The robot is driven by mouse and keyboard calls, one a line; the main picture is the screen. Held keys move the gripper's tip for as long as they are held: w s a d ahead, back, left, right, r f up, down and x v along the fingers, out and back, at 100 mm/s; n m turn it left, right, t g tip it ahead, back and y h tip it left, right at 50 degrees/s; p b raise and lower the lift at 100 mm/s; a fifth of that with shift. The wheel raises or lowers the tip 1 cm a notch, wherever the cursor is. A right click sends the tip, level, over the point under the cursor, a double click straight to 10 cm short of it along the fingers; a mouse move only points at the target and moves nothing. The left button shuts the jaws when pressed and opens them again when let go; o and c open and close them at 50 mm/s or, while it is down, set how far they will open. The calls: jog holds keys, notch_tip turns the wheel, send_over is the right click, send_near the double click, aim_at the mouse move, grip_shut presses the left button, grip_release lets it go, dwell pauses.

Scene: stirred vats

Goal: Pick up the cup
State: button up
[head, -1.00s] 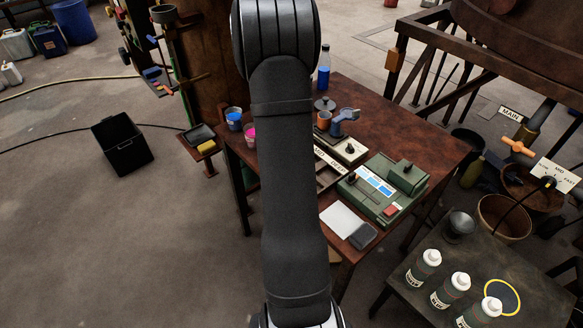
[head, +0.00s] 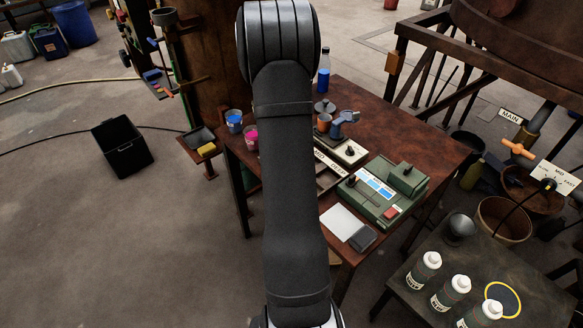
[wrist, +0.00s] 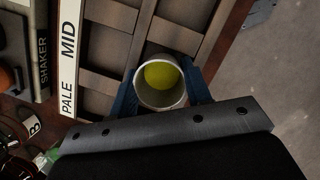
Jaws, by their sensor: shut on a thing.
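A pale grey cup (wrist: 160,99) with yellow-green contents shows in the wrist view, seen from above. My gripper (wrist: 162,90) has its blue fingers on both sides of the cup and is shut on it. The cup is over or beside a dark compartmented rack (wrist: 108,50), whose label strip reads PALE and MID; I cannot tell whether its base touches anything. In the head view my arm hides the gripper and this cup. Two other cups, one with blue contents (head: 234,121) and one with pink (head: 251,137), stand at the table's left edge.
The brown table (head: 410,129) also holds a green device (head: 383,190), a blue bottle (head: 323,79) and a white sheet (head: 341,222). A side table at right carries several white-capped bottles (head: 450,292). Open floor lies to the left, around a black bin (head: 123,147).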

jog(key=shift+r, duration=0.45)
jog(key=r, duration=0.2)
jog(key=d+r, duration=0.1)
jog(key=shift+s+r, duration=0.2)
jog(key=shift+r, duration=0.2)
jog(key=s+d+r, duration=0.4)
jog(key=d+r, duration=0.2)
jog(key=d, duration=0.3)
jog(key=w+d+r+m+y, duration=0.1)
jog(key=w+m+y, duration=0.1)
jog(key=w+m, duration=1.1)
jog(key=w+d+r+m+g+y, duration=0.1)
jog(key=w+r+m+y, duration=0.1)
jog(key=w+m, duration=1.1)
jog(key=shift+w+d+r+m+y, duration=0.15)
jog(key=shift+r+m+y, duration=0.15)
jog(key=shift+m+y, duration=0.3)
